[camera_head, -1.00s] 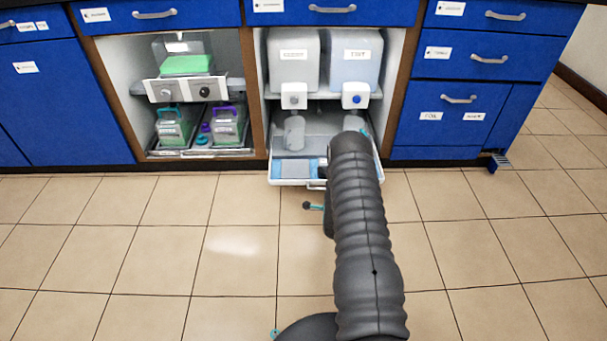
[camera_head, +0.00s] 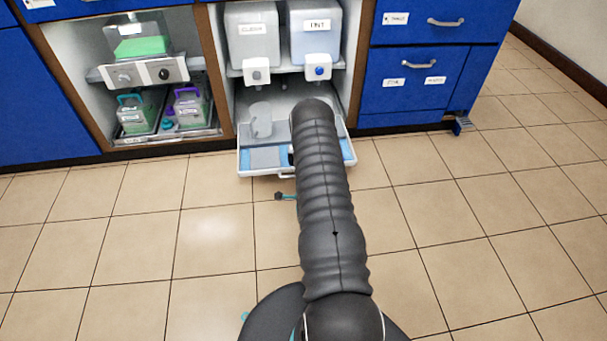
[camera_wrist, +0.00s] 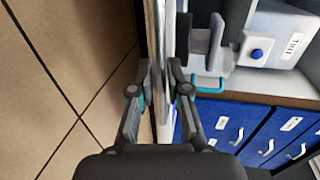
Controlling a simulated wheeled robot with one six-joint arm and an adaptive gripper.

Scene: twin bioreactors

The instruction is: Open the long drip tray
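The long drip tray (camera_head: 246,166) is a pale tray with a handle at its front, low in the open right bay. It sticks out past the cabinet front over the floor. A clear cup (camera_head: 261,120) stands on it, left of my arm. In the wrist view the tray's pale front edge (camera_wrist: 162,25) runs upright between the two fingers of my gripper (camera_wrist: 159,70), which look closed on it. In the head view my own arm hides the gripper and the tray's middle.
Above the tray, two tanks (camera_head: 253,35) with dispensing knobs stand on a shelf. Blue drawers (camera_head: 408,82) are at the right.

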